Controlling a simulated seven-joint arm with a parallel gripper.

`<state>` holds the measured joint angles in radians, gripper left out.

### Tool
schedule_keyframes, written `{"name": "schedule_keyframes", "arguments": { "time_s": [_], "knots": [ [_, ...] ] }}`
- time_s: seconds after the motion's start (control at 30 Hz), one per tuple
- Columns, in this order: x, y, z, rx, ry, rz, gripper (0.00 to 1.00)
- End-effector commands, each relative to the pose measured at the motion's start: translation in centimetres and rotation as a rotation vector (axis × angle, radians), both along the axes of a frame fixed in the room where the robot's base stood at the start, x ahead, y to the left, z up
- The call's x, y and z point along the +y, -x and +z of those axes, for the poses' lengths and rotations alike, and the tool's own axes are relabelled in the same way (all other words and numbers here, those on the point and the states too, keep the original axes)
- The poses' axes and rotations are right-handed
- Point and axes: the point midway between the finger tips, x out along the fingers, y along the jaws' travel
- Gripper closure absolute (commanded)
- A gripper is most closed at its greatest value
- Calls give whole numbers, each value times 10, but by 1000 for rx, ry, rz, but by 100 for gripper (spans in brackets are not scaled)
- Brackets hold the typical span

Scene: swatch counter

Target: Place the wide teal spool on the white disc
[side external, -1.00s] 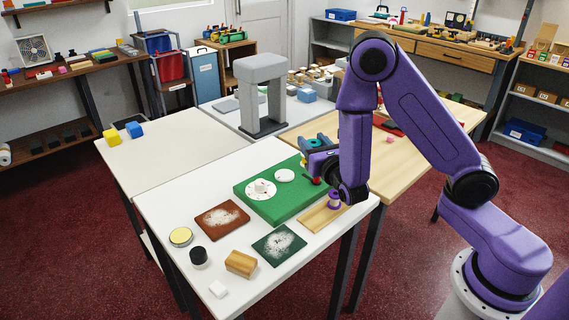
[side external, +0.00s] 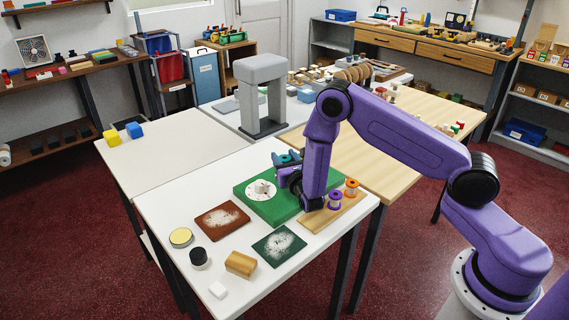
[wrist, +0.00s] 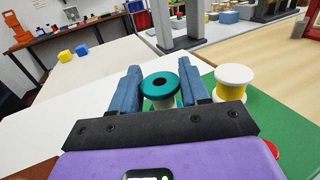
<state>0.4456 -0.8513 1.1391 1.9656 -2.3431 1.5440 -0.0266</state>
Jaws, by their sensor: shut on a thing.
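The wide teal spool (wrist: 150,88) stands upright between the two blue fingers of my gripper (wrist: 165,83), which are shut on it; a pale part shows below its teal rim. In the side view my gripper (side external: 287,160) is above the far part of the green board (side external: 270,211). A white round plate (side external: 252,193) with small marks and a raised middle lies on that board, left of the gripper. The plain white disc is not clearly visible now, behind my arm. I cannot tell whether the spool touches a surface.
A yellow spool with white rims (wrist: 233,88) stands close to the right finger. A wooden rack (side external: 318,222) holds a purple spool (side external: 334,200) and an orange spool (side external: 351,187). Brown (side external: 222,219) and dark green (side external: 279,246) swatches lie in front. The left table is mostly clear.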

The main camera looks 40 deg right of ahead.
Motion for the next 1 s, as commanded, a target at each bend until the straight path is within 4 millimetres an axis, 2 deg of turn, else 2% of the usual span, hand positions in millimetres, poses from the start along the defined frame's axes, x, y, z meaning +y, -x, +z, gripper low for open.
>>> {"name": "schedule_keyframes", "arguments": {
  "time_s": [0.13, 0.57, 0.6, 0.67, 1.0],
  "knots": [
    [0, 0, -14, 0, 1, 0, 83],
    [0, 0, -19, -1, -1, 0, 83],
    [0, 0, -19, -1, -1, 0, 48],
    [0, 0, -19, -1, -1, 0, 29],
    [0, 0, -17, -1, -1, 1, 29]
  ]
}}
